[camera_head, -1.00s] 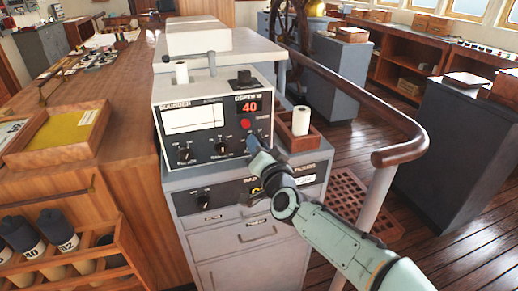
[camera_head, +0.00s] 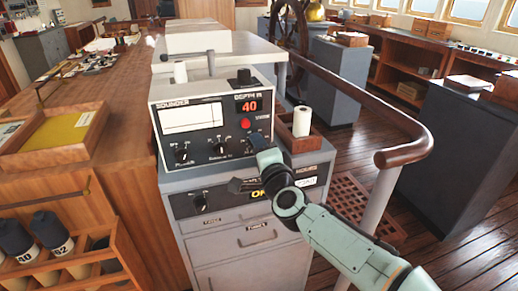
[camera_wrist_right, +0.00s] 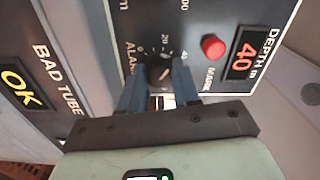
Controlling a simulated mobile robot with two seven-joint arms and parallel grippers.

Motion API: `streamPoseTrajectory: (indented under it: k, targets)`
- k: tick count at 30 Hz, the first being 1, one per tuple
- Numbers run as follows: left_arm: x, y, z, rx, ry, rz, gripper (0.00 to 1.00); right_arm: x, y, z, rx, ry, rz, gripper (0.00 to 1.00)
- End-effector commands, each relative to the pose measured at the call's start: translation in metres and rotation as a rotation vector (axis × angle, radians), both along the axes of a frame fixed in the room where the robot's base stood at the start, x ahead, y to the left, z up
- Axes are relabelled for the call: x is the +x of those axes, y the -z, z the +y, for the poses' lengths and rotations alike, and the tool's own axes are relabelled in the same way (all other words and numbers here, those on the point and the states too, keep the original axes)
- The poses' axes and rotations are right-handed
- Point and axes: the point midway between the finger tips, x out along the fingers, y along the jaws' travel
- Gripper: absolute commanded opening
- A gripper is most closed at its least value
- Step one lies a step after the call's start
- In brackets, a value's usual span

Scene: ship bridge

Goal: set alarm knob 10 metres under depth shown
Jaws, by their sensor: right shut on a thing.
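The grey-white depth sounder (camera_head: 215,122) stands on the cabinet top, with a red 40 on its depth display (camera_head: 249,107). The display also shows in the right wrist view (camera_wrist_right: 243,54). My right gripper (camera_head: 256,141) is at the panel's lower right, over the alarm knob. In the right wrist view, the dark alarm knob (camera_wrist_right: 158,72) sits between the blue fingers of the right gripper (camera_wrist_right: 160,86), which are shut on it. Scale numbers 20 and 40 show around the knob. I cannot read its pointer surely. My left gripper is out of view.
A red mark button (camera_wrist_right: 213,47) is close to the knob. Two more knobs, including the middle one (camera_head: 219,148), are left on the panel. A white roll (camera_head: 302,121) stands in a wooden box to the right. A curved wooden handrail (camera_head: 402,152) is beside my right arm.

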Motion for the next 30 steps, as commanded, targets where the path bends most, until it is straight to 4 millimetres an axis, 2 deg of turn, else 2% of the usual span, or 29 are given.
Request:
streamPoseTrajectory:
  k: [15,16,18,30]
  targets:
    - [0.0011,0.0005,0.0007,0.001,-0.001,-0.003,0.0,0.0,-0.0004,-0.0004,0.02,0.001,0.006,0.01]
    - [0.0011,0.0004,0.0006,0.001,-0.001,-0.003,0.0,0.0,-0.0004,-0.0004,0.02,0.001,0.006,0.35]
    - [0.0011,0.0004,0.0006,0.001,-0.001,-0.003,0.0,0.0,-0.0004,-0.0004,0.02,0.001,0.006,0.57]
    - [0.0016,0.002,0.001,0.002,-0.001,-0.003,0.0,-0.0049,-0.0006,-0.0023,0.019,0.001,0.005,0.57]
